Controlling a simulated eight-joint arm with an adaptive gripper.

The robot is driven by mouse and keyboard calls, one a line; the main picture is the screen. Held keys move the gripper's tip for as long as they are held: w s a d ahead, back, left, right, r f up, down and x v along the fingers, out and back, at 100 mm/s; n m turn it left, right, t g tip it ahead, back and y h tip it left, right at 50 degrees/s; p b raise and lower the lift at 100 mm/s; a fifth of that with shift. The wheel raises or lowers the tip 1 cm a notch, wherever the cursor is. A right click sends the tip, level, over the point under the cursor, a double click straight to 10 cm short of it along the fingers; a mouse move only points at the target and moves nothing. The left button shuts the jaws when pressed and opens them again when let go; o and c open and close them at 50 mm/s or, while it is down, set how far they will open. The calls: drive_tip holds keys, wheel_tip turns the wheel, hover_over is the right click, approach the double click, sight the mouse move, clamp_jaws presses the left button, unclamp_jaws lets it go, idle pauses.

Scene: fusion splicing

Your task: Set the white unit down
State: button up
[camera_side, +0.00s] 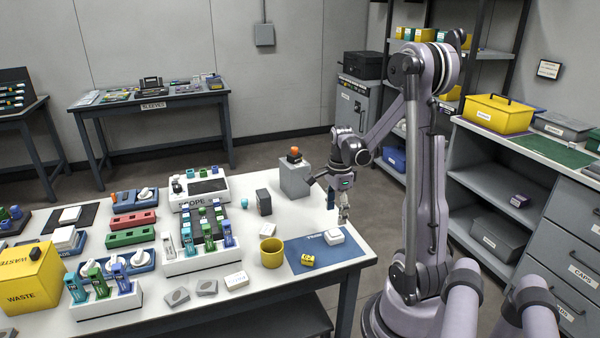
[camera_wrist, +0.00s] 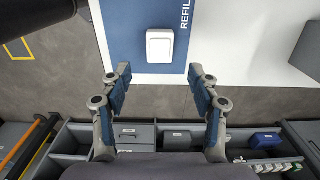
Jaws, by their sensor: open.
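The white unit (camera_side: 334,237) is a small white block resting on the blue mat (camera_side: 343,253) near the right end of the table. In the wrist view the white unit (camera_wrist: 160,46) lies flat on the mat (camera_wrist: 125,30), close to the mat's edge. My gripper (camera_side: 343,218) is open and empty, just above and beside the unit in the side view. In the wrist view my gripper (camera_wrist: 160,78) has its fingers spread wide, and the unit sits beyond the fingertips, apart from them. Nothing hides the unit in the wrist view.
A small yellow block (camera_side: 308,260) lies on the same mat. A yellow cup (camera_side: 272,252) stands just left of the mat. A white block (camera_side: 236,280) and grey pieces lie further left. The table edge (camera_side: 370,262) is close by on the right.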

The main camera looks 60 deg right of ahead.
drive_tip(key=w+a+r+n+t+h, duration=0.1)
drive_tip(key=w+a+r+n+t, duration=0.15)
drive_tip(key=a+r+n, duration=0.4)
drive_tip(key=w+a+r+n+t+h, duration=0.1)
drive_tip(key=w+a+r+n, duration=0.25)
drive_tip(key=a+n, duration=0.45)
drive_tip(key=a+r+n+t+y, duration=0.1)
drive_tip(key=a+n+t+y, duration=0.1)
drive_tip(key=a+n, duration=1)
drive_tip(key=a+t, duration=0.1)
drive_tip(key=a, duration=0.2)
drive_tip(key=shift+a+r+t, duration=0.15)
drive_tip(key=shift+r+t, duration=0.1)
drive_tip(key=shift+t, duration=0.1)
